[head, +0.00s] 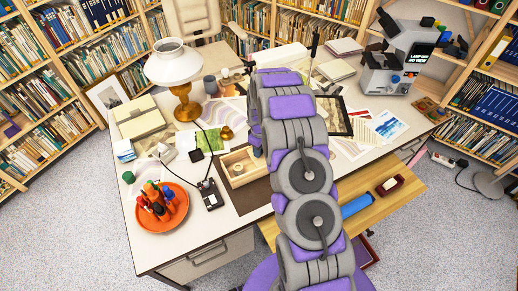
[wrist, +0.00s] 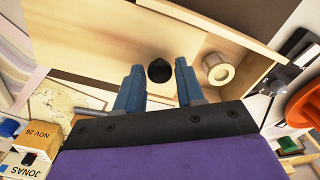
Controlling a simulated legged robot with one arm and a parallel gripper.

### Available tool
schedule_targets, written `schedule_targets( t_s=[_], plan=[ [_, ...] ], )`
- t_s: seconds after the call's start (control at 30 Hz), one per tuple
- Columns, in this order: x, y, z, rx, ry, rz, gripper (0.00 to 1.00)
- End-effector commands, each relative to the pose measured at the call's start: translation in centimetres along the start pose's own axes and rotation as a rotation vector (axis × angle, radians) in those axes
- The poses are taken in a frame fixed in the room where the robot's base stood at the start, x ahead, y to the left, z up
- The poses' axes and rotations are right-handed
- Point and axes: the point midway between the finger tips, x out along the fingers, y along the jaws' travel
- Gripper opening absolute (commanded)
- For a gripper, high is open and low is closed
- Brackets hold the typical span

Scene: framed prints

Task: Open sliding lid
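A light wooden box (head: 233,174) stands on the desk, left of my arm, partly hidden by it. In the wrist view the box (wrist: 240,22) fills the upper part, and a pale wooden panel, seemingly the lid (wrist: 105,55), carries a dark round knob (wrist: 160,70). My gripper (wrist: 160,72) is open, with its two blue fingers on either side of the knob; I cannot tell whether they touch it. Part of the box interior shows at right, with a hollow wooden cylinder (wrist: 218,68) in it. In the head view my arm hides the gripper fingers.
The desk (head: 262,203) also holds a white lamp (head: 178,72), an orange tray (head: 163,208) of tools, a black device (head: 210,194) with a cable, papers and a dark frame. A grey machine (head: 395,65) stands at the back right. Bookshelves surround the desk.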

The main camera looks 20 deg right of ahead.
Motion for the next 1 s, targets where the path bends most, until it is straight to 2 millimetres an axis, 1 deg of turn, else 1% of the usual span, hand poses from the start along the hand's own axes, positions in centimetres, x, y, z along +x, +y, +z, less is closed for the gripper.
schedule_targets(
  t_s=[0.03, 0.13, 0.17, 0.4, 0.53, 0.67, 1.0],
  plan=[
    [0.0, 0.0, 0.0, 0.0, 0.0, 0.0, 0.43],
    [0.0, 0.0, 0.0, 0.001, 0.0, 0.0, 0.53],
    [0.0, 0.0, 0.0, 0.001, 0.0, 0.0, 0.54],
    [-0.1, 0.0, 0.0, 0.001, 0.0, 0.0, 0.54],
    [-1.0, 0.1, -0.1, 0.001, 0.001, 0.001, 0.54],
    [-3.2, 0.1, -0.1, 0.001, 0.002, 0.002, 0.54],
    [-10.9, 0.1, -0.1, 0.0, 0.001, 0.002, 0.54]
  ],
)
